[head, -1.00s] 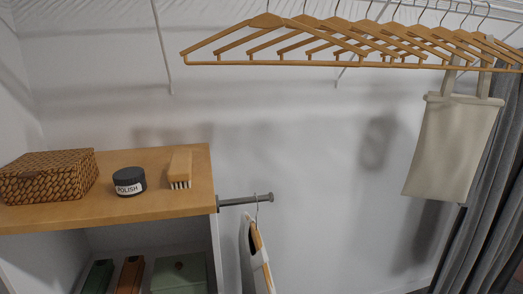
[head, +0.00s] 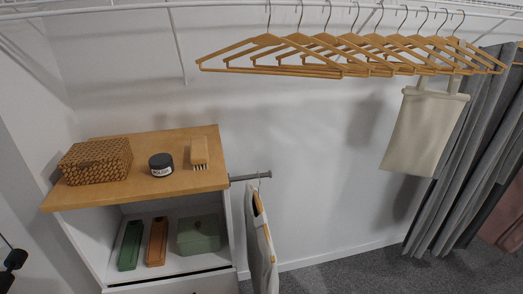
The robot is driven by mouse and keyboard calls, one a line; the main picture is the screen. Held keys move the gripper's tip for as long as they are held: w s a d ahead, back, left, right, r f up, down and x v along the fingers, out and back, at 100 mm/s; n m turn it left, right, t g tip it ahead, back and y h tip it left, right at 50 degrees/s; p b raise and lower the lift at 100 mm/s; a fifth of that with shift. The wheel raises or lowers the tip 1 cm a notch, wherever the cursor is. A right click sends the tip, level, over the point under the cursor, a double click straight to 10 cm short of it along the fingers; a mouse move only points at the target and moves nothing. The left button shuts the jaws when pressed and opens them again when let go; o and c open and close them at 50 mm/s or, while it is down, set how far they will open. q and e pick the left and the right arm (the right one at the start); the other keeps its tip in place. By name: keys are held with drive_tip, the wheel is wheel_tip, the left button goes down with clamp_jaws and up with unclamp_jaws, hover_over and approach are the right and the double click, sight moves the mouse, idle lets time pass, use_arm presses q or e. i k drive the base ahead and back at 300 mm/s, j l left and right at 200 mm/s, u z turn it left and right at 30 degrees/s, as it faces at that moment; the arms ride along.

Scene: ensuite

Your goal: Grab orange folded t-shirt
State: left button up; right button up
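No folded orange t-shirt can be made out for certain. A narrow orange-brown item (head: 157,241) lies on the inner shelf of the white cabinet, between a narrow green item (head: 130,245) and a green box (head: 199,235). I cannot tell whether it is cloth or a box. A small dark shape (head: 14,260) at the left edge may be part of my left gripper. It is cut off, and its fingers cannot be read. My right gripper is not in view.
The wooden cabinet top (head: 110,193) holds a woven box (head: 96,160), a polish tin (head: 161,165) and a brush (head: 199,153). Garments (head: 261,240) hang from a short rod (head: 250,177). Wooden hangers (head: 350,60) and a cream bag (head: 425,130) hang above. Carpet (head: 380,272) is clear at right.

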sight(156, 253)
drive_tip(key=u, duration=0.7)
drive_tip(key=l+u, duration=0.4)
drive_tip(key=k+l+u, duration=0.2)
drive_tip(key=l+u, duration=0.25)
drive_tip(key=k+l+u, duration=0.15)
drive_tip(key=u, duration=0.25)
